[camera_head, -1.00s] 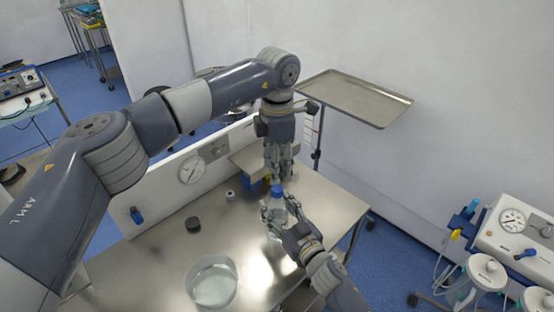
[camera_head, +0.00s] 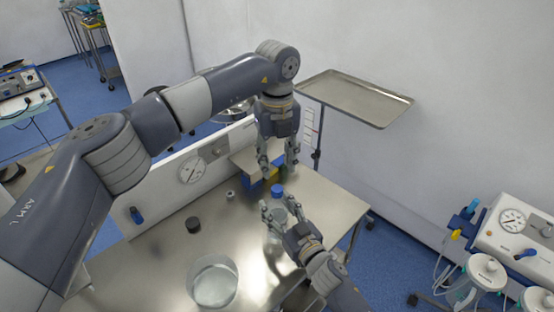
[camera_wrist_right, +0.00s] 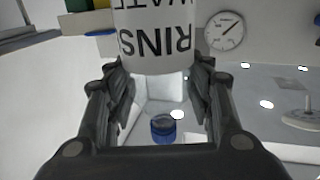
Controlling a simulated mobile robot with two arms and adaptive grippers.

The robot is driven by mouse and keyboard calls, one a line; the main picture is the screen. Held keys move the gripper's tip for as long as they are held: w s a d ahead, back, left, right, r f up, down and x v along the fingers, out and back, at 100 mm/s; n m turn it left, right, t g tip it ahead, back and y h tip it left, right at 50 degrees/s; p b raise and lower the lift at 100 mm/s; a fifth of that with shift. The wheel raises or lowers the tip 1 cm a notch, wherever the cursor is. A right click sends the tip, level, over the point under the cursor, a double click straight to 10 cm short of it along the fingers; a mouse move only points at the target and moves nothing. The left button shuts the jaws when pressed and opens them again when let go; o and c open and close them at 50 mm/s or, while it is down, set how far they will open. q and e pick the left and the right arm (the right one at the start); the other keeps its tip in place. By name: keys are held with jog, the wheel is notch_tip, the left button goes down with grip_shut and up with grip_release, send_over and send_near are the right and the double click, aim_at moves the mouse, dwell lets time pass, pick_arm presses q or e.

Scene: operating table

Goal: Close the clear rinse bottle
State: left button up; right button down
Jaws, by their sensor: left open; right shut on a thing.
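The clear rinse bottle (camera_head: 279,214) stands upright over the steel table, between the fingers of my right gripper (camera_head: 277,208), which is shut on it. In the right wrist view the bottle's white label (camera_wrist_right: 160,35) appears upside down, reading RINSE WATER, between the fingers (camera_wrist_right: 158,80). The blue cap (camera_head: 277,190) is at the bottle's top, in line with the neck; it also shows in the right wrist view (camera_wrist_right: 163,127). I cannot tell how tightly it sits. My left gripper (camera_head: 277,168) is open and empty, pointing down just above the cap.
A small grey piece (camera_head: 230,195) lies near the back panel. A shelf with yellow and blue items (camera_head: 255,187) is behind the bottle. A tray (camera_head: 355,97) stands beyond.

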aim_at(277, 188)
pick_arm(q)
jog(key=shift+n, duration=0.3)
jog(key=shift+f, duration=0.1)
jog(key=shift+f, duration=3.9)
grip_shut()
